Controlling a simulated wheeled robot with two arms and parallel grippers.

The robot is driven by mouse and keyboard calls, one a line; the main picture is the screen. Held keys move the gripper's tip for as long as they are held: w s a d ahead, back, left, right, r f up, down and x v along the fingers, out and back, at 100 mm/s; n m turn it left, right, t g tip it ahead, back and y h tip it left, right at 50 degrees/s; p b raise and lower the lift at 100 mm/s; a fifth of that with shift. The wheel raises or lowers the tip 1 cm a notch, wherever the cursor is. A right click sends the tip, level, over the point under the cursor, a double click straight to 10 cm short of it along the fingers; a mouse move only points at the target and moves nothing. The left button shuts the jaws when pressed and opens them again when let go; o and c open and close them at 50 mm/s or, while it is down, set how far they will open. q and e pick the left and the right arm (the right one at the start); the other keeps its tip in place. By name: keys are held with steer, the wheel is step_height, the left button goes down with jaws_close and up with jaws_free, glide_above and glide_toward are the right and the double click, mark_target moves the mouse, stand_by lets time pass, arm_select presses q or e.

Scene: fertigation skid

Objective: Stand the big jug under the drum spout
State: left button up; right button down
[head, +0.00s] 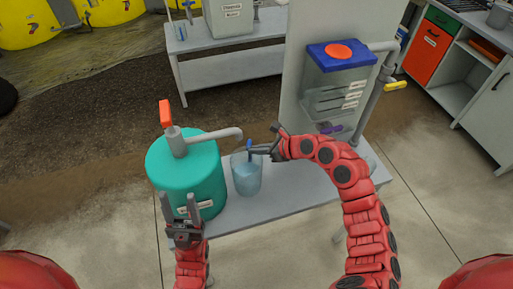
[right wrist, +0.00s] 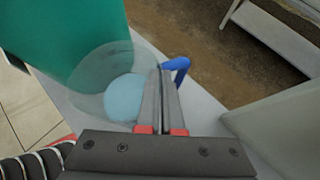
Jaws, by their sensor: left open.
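The big jug (head: 246,178) is clear, with pale blue liquid in it and a blue handle. It is upright over the grey bench, close to the right of the teal drum (head: 185,168). I cannot tell whether its base touches the bench. The drum's grey spout (head: 222,134) reaches right and ends near the jug's mouth. My right gripper (head: 268,149) is at the jug's handle, its fingers close together on it. In the right wrist view, the jug (right wrist: 110,85) is left of the fingers (right wrist: 163,95) and the blue handle shows beside their tips. My left gripper (head: 180,207) is open and empty in front of the drum.
An orange lever (head: 165,112) stands on the drum's pump. A clear tank with a blue lid (head: 342,55) is at the bench's back right, with a purple-handled valve (head: 331,129) below. Bench surface (head: 290,190) right of the jug is free. A second bench (head: 235,65) stands behind.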

steer(key=shift+f, duration=0.35)
steer(key=shift+f, duration=0.1)
steer(key=c, duration=1.1)
jaws_free()
